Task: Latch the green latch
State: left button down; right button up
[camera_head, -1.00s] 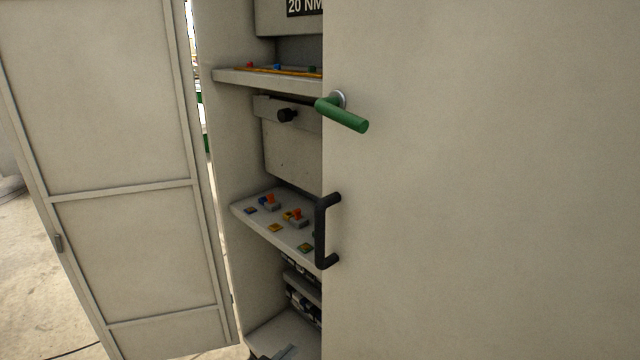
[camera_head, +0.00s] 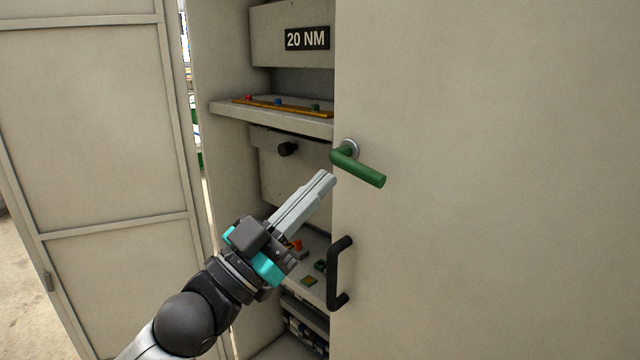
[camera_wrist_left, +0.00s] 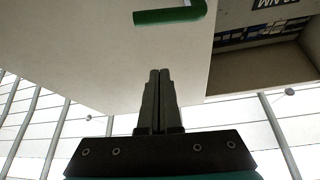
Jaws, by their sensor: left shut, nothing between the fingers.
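The green latch (camera_head: 360,168) is a lever handle on a round grey mount near the left edge of the right cabinet door (camera_head: 480,220). Its bar slants down to the right. My left gripper (camera_head: 327,180) is shut and empty, with its fingertips just below and left of the latch, apart from it. In the left wrist view the closed fingers (camera_wrist_left: 158,75) point toward the door, and the green latch (camera_wrist_left: 170,15) lies beyond them at the top edge. My right gripper is not in view.
A black pull handle (camera_head: 338,273) sits on the door below the latch. The left door (camera_head: 100,130) stands open. Between them are cabinet shelves (camera_head: 270,112) with small coloured parts, a black knob (camera_head: 288,149) and a "20 NM" sign (camera_head: 307,38).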

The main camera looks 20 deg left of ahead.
aim_at(355, 171)
pick_arm(q)
jog(key=p+x, duration=0.3)
jog(key=x, duration=0.5)
jog(key=shift+w+f+b, duration=0.1)
jog(key=shift+w+f, duration=0.15)
jog(key=shift+f, duration=0.35)
jog(key=shift+w+f+b, duration=0.1)
jog(key=shift+w+f, duration=0.15)
jog(key=shift+f, duration=0.4)
jog(key=shift+w+f+b, duration=0.1)
jog(key=shift+w+f, duration=0.15)
jog(key=shift+f, duration=0.35)
